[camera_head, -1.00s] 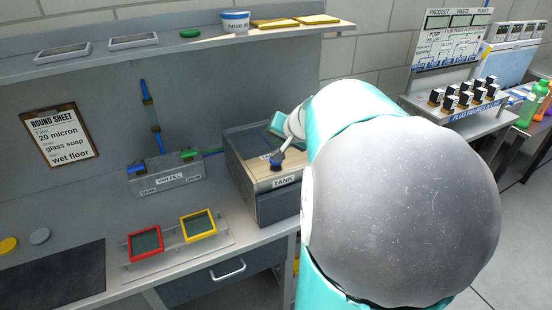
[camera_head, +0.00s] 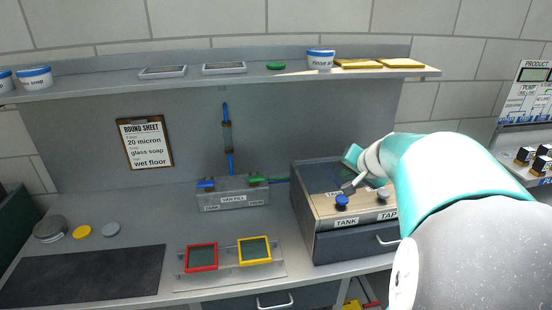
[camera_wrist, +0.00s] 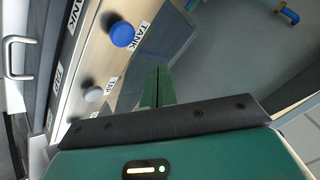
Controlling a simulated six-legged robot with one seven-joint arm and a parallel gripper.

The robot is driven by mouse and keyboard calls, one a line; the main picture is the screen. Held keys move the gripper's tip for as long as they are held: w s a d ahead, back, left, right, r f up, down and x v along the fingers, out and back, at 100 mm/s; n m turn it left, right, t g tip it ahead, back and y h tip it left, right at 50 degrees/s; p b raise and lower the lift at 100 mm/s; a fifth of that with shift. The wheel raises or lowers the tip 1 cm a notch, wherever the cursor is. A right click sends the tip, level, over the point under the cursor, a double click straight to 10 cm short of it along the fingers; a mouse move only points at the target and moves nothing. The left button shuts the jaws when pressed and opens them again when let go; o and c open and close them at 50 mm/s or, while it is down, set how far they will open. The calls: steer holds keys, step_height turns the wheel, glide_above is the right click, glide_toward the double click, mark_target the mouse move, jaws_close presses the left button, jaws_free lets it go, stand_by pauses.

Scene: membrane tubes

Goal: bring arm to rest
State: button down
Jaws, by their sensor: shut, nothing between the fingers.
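My gripper (camera_wrist: 158,85) shows in the wrist view as thin green fingers, closed together with nothing between them, above the tank box (camera_head: 318,217). In the head view my white and teal arm reaches in from the right, and its wrist end is over the box top. The fingertips are hard to make out there. A blue knob (camera_head: 341,200) marked TANK and a grey knob (camera_head: 382,193) marked TAP sit on the wooden front strip of the box. The blue knob (camera_wrist: 122,34) and grey knob (camera_wrist: 93,94) also show in the wrist view, beside the fingers.
A valve block (camera_head: 233,193) with blue and green handles stands left of the box. A red frame (camera_head: 201,257) and a yellow frame (camera_head: 254,250) sit on a rack in front. A shelf (camera_head: 110,80) runs above. The dark mat (camera_head: 85,275) is bare.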

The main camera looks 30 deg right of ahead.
steer(key=s+a+r+n+g+y, duration=0.1)
steer(key=a+n, duration=0.2)
steer(key=a, duration=0.6)
steer(key=s+a+n+y, duration=0.1)
steer(key=s+a+n, duration=0.1)
steer(key=a, duration=0.7)
steer(key=s+a+f+n+g, duration=0.2)
steer(key=s+a+n, duration=0.4)
steer(key=s+a, duration=0.6)
steer(key=shift+s+a+f, duration=0.25)
steer(key=shift+a+f, duration=0.1)
steer(key=shift+a, duration=0.05)
steer(key=shift+d, duration=0.15)
stand_by(2.0)
